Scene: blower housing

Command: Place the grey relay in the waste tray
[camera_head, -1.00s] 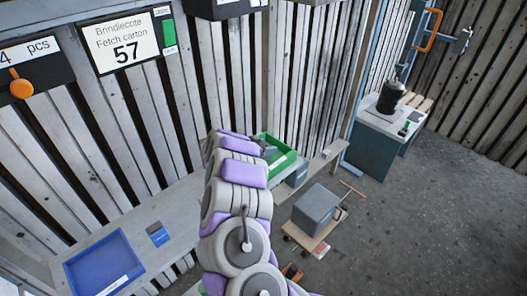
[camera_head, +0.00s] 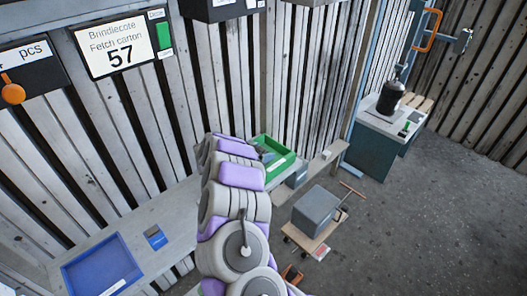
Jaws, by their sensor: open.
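My arm (camera_head: 238,210) rises through the middle of the view, and its far end bends away behind its own links. My gripper is hidden there. A green tray (camera_head: 288,163) stands on the bench just right of the arm's far end. A small dark grey shape (camera_head: 265,155) shows at the tray's left side, partly behind the arm; I cannot tell whether it is the grey relay. A blue tray (camera_head: 130,276) with a white label lies empty on the bench at the lower left. I cannot read which tray is for waste.
A small blue box (camera_head: 155,237) sits on the bench (camera_head: 175,212) between the blue tray and my arm. A grey box (camera_head: 316,209) rests on a low wheeled platform on the floor. A cabinet (camera_head: 375,146) holds a black bottle (camera_head: 390,97). The floor at right is clear.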

